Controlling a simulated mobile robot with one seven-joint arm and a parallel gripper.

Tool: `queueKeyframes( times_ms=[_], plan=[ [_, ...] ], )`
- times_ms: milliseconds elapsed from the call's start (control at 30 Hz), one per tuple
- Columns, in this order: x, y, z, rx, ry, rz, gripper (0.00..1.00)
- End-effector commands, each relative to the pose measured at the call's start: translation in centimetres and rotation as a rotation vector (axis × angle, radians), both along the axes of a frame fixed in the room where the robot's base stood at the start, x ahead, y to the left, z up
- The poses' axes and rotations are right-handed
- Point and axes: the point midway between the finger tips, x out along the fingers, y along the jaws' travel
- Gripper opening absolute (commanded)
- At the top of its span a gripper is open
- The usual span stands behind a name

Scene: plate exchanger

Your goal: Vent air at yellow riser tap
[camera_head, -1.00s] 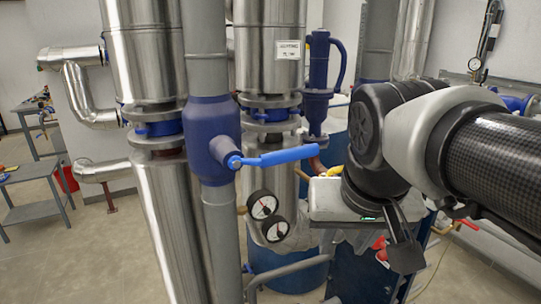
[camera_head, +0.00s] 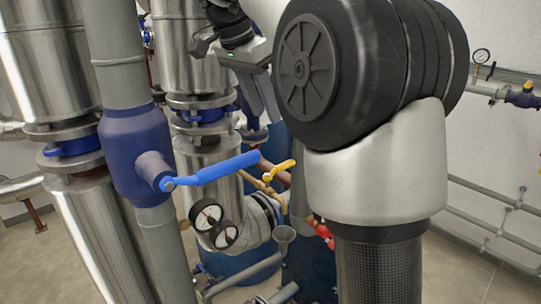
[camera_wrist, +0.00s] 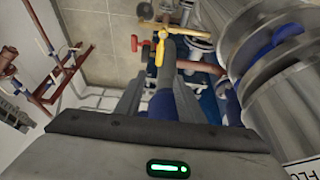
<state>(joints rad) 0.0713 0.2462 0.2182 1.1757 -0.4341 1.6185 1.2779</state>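The yellow riser tap handle (camera_head: 272,180) sits on a brass-coloured pipe right of the pressure gauges. It also shows in the wrist view (camera_wrist: 160,48), beyond my fingertips and roughly in line with the gap between them. My gripper (camera_wrist: 161,86) is open, with its two fingers apart and nothing held between them. In the head view my gripper's hand (camera_head: 240,50) is above and behind the yellow handle, apart from it; my arm partly hides the area to its right.
A large blue valve with a blue lever (camera_head: 215,170) reaches across in front of the tap. Two gauges (camera_head: 208,215) and a small funnel (camera_head: 284,234) are below. Red handles (camera_head: 322,230) are right of the tap. Thick metal pipes (camera_wrist: 270,70) crowd the wrist view's right.

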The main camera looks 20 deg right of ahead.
Motion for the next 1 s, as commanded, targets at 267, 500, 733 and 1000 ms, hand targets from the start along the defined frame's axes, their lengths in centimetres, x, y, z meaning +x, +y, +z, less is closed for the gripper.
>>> queueKeyframes(
  times_ms=[267, 500, 733, 1000],
  plan=[
    [0.7, -2.2, -5.7, 0.001, 0.003, -0.001, 0.35],
    [1.5, -4.0, -10.4, 0.001, 0.004, 0.001, 0.35],
    [2.0, -5.1, -13.3, 0.001, 0.002, 0.001, 0.35],
    [2.2, -5.4, -14.3, 0.001, -0.001, 0.003, 0.35]
  ],
)
